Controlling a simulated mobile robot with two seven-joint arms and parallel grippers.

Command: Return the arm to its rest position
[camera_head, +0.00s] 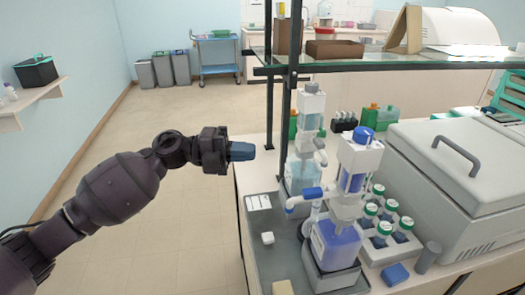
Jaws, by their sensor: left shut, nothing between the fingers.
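My left arm comes in from the left edge and reaches out level over the open floor. Its gripper (242,151) points right, with its blue-grey fingers together and nothing visible between them. The fingertips are close to the left edge of the lab bench (262,165) in the picture. My right gripper does not show.
On the bench stand two bottle-top dispensers (335,243) (303,172), a rack of green-capped bottles (382,247) and a grey lidded machine (455,165). A dark post (291,80) holds a glass shelf (390,62). The floor (180,230) left of the bench is clear.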

